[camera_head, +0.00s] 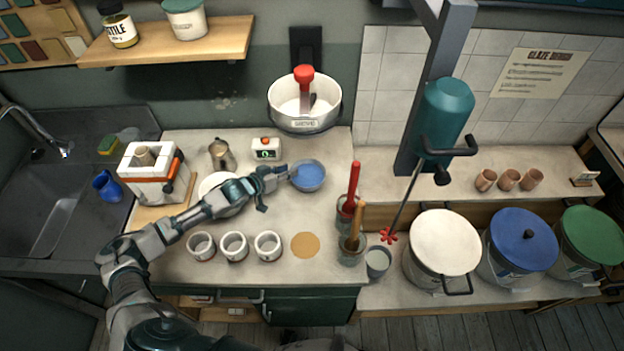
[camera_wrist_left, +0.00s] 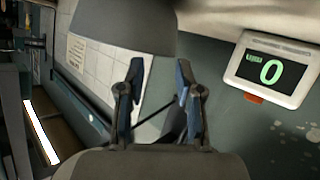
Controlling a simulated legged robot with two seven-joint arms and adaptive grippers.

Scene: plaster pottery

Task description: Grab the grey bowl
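The grey bowl (camera_head: 308,186) stands on the counter right of the scale, with blue contents filling its inside. My left gripper (camera_head: 275,188) is just left of the bowl, with its fingers spread and pointing towards it. In the left wrist view, the two fingers (camera_wrist_left: 158,85) are apart with nothing between them. A large grey rounded shape, which looks like the bowl (camera_wrist_left: 125,22), lies beyond the fingertips at the top. I cannot tell whether a fingertip touches it. My right gripper is not in view.
A small scale display (camera_head: 266,149) stands behind my gripper and shows 0 in the wrist view (camera_wrist_left: 272,68). Three white cups (camera_head: 234,246) and a tan disc (camera_head: 305,245) are in front. Tool pots (camera_head: 352,248) stand to the right. A white pot (camera_head: 305,104) is behind.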

